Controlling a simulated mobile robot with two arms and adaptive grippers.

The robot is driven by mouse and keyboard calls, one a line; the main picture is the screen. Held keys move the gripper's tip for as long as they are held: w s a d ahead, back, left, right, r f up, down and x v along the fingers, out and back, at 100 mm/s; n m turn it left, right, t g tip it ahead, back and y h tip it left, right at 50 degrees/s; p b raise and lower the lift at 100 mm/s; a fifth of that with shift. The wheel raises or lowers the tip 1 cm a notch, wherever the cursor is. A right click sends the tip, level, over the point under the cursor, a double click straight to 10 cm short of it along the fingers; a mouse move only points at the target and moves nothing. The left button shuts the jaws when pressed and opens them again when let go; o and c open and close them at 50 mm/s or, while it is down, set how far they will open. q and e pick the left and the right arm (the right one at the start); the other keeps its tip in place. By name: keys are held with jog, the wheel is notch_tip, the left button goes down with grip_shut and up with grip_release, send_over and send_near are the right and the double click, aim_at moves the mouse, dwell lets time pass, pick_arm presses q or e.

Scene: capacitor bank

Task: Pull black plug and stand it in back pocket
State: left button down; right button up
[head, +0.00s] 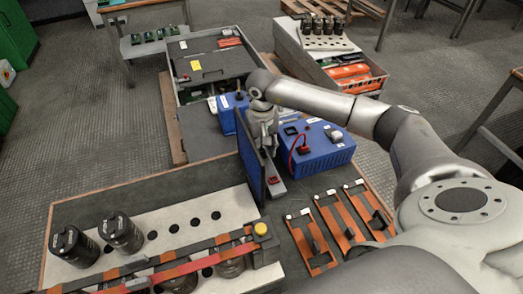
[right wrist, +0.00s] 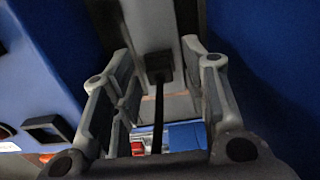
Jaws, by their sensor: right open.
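A small black plug (right wrist: 158,66) with a dark cable (right wrist: 158,110) shows in the right wrist view, against a pale grey surface between blue walls. My right gripper (right wrist: 157,58) is open, its fingers on either side of the plug; I cannot tell whether they touch it. In the head view the right gripper (head: 268,146) points down between the blue panel (head: 249,160) and a blue box (head: 320,152), and hides the black plug there. I cannot make out the back pocket clearly. My left gripper is not in view.
A red plug with a red cable (head: 303,149) is on the right blue box. Another red piece (head: 273,180) lies by the blue panel's foot. Black capacitors (head: 121,233) stand at the front left. Orange frames (head: 345,215) lie at the front right. A grey case (head: 210,65) stands behind.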

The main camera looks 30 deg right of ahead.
dwell(0.4)
grip_shut()
jog(key=shift+r, duration=0.15)
dwell(0.4)
jog(key=shift+r+p, duration=1.25)
jog(key=shift+r, duration=1.6)
